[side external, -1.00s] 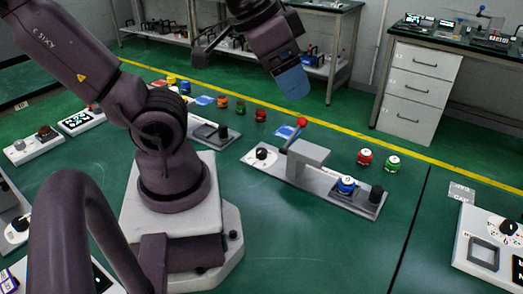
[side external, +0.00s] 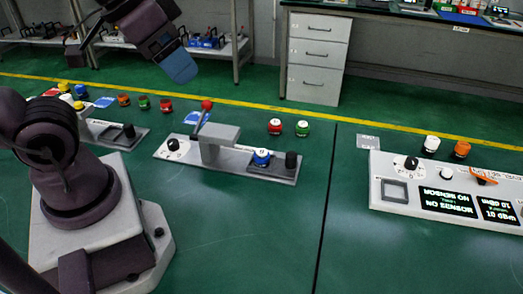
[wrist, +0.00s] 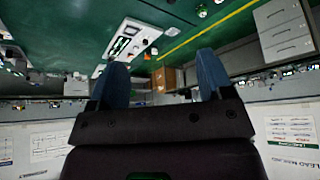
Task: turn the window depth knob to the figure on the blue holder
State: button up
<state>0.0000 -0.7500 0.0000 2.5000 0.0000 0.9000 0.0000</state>
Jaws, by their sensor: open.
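A blue round holder (side external: 261,157) with a pale top sits on the grey fixture (side external: 222,168) in the side external view; its figure is too small to read. A black knob on a white dial (side external: 173,145) is at the fixture's left end. Another black knob (side external: 411,163) with a dial is on the white panel (side external: 383,203) at the right. I cannot read which knob is for window depth. My gripper (side external: 180,68), with blue fingers, is high above the fixture, touching nothing. In the wrist view my gripper (wrist: 162,82) is open and empty.
White (side external: 431,146) and orange (side external: 461,149) holders stand behind the panel. Green tabletop between fixture and panel is clear.

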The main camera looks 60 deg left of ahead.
jog(key=shift+c, duration=1.3)
jog(key=n+g, duration=0.6)
jog(key=n, duration=0.1)
send_near(172, 142)
notch_tip(172, 142, down, 9)
jog(key=shift+s+f, duration=0.15)
jog(key=shift+f, duration=0.05)
jog(key=c, duration=0.9)
